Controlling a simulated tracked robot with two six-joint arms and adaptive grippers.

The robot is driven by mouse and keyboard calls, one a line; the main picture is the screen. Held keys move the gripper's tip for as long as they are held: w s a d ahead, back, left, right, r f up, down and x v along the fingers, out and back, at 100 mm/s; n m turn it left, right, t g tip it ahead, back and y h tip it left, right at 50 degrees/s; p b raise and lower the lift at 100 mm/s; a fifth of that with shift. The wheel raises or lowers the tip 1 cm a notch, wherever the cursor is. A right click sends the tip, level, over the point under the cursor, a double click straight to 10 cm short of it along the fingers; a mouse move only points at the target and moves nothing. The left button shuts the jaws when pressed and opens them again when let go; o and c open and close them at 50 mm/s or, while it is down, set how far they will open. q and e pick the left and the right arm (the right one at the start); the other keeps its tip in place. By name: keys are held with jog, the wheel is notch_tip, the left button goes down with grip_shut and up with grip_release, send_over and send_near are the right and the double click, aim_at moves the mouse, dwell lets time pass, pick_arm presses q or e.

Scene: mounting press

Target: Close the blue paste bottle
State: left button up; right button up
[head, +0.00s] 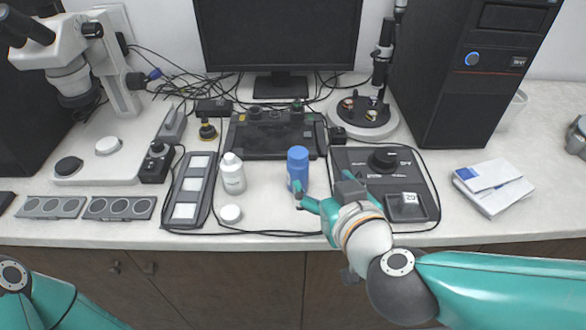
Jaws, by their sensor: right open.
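The blue paste bottle (298,168) stands upright on the white bench near the middle of the head view. Its top is a blue cap-like part; I cannot tell whether it is a separate cap or how tightly it sits. My right gripper (322,184) is open and empty, just to the right of and in front of the bottle. One teal fingertip overlaps the bottle's lower front in the picture; I cannot tell whether it touches. The other finger is over the black control box. My left gripper is out of view.
A white bottle (232,175) stands left of the blue one, with a round white lid (230,214) lying before it. A black control box (412,168) is at the right. A dark tray (270,136) lies behind. A black cable runs along the front.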

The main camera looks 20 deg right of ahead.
jog(key=shift+w+a, duration=0.1)
jog(key=shift+a, duration=0.05)
jog(key=p, duration=0.5)
send_near(301, 160)
jog(key=w, duration=0.4)
jog(key=shift+w+f, duration=0.95)
jog(key=shift+w, duration=0.6)
jog(key=shift+f+x, duration=0.25)
jog(key=shift+x, duration=1.05)
jog(key=shift+f+x, duration=0.25)
jog(key=shift+x, duration=1.05)
jog(key=shift+s, duration=0.25)
